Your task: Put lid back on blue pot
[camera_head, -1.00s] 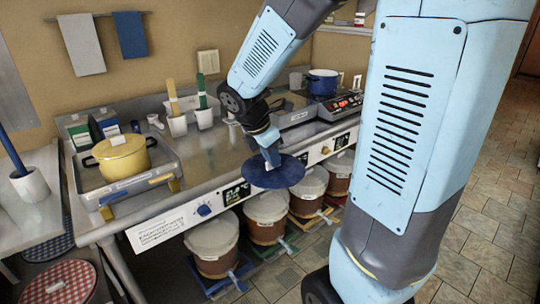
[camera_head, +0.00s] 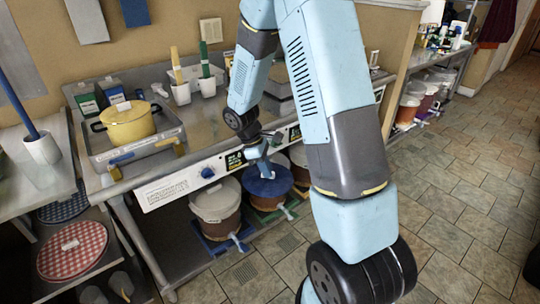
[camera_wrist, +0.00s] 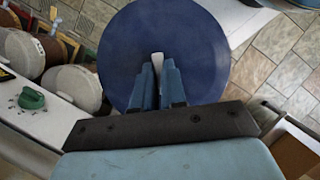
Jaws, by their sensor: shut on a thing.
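A round dark blue lid (camera_head: 268,184) is held out in front of the counter's front edge, above the row of buckets. It also fills the upper middle of the wrist view (camera_wrist: 205,45). My gripper (camera_head: 263,166) is above the lid, with its two fingers shut on the pale knob (camera_wrist: 158,60) at the lid's middle. The lid looks roughly level. The blue pot does not show now; my arm covers much of the counter's right part, where it stood by the hob a second ago.
A yellow pot (camera_head: 128,124) stands on a tray at the counter's left. Utensil cups (camera_head: 181,93) stand at the back. A lidded bucket (camera_head: 216,200) stands below the counter. The tiled floor (camera_head: 460,190) at right is open.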

